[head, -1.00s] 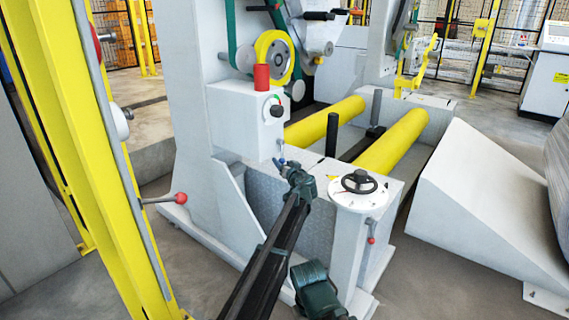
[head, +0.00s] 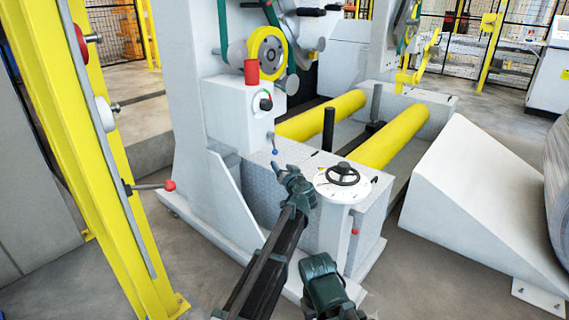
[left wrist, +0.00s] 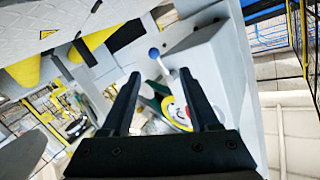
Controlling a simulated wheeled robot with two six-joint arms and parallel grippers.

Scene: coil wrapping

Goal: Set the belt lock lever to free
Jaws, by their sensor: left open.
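A short lever with a blue ball knob (head: 275,151) is on the lower edge of the white control box (head: 236,110), pointing down. I cannot read a label that names it as the belt lock lever. The knob also shows in the left wrist view (left wrist: 154,53), beyond the fingers and near the line between them. My left gripper (head: 279,172) is just below the knob in the head view. In the left wrist view its two fingers (left wrist: 159,76) stand apart with nothing held between them. My right gripper's fingers do not show.
A black handwheel (head: 343,174) on a white pedestal stands right of my left gripper. A red-knobbed lever (head: 168,186) is on the yellow post at left. Yellow rollers (head: 392,138) lie behind. A white ramp (head: 470,195) is at right.

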